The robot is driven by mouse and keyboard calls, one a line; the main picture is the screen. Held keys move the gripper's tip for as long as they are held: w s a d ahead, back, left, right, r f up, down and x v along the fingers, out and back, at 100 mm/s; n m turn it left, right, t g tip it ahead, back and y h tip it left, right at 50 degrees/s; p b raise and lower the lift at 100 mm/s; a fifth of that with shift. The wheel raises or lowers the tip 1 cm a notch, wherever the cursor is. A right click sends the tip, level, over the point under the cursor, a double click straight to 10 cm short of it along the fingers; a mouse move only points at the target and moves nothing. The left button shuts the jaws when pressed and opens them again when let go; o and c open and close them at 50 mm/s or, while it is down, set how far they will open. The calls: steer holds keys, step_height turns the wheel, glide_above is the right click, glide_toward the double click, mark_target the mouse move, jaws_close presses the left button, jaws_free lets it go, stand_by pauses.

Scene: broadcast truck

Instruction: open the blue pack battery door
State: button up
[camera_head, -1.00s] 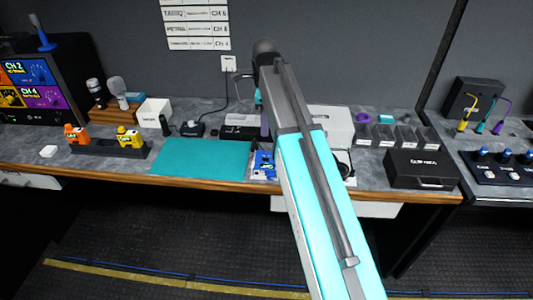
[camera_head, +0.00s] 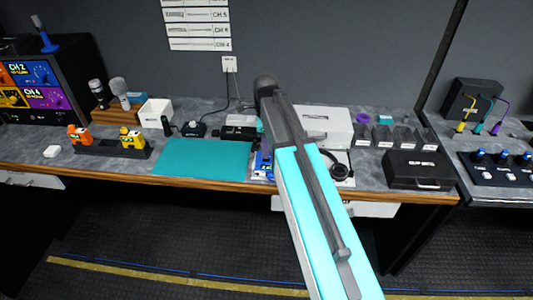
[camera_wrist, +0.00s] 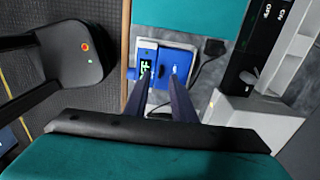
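The blue pack (camera_head: 262,172) lies at the bench's front edge, right of the teal mat, and my arm covers much of it in the head view. In the wrist view the blue pack (camera_wrist: 176,62) shows a flat blue face with a small dark panel and green display marks at its left. My gripper (camera_wrist: 161,72) has two dark fingers apart, reaching over the pack with a gap between them. Nothing is seen held. I cannot tell whether the fingers touch the pack, or whether its battery door is open.
The teal mat (camera_head: 202,157) lies left of the pack. Orange and yellow packs (camera_head: 131,138) stand in a dark holder farther left. A white box (camera_head: 325,122), headphones (camera_head: 337,171) and a black case (camera_head: 421,169) are to the right. A cable (camera_wrist: 211,48) runs beside the pack.

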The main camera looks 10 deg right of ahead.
steer(key=shift+f+p, duration=0.45)
steer(key=shift+f, duration=1.5)
jaws_close()
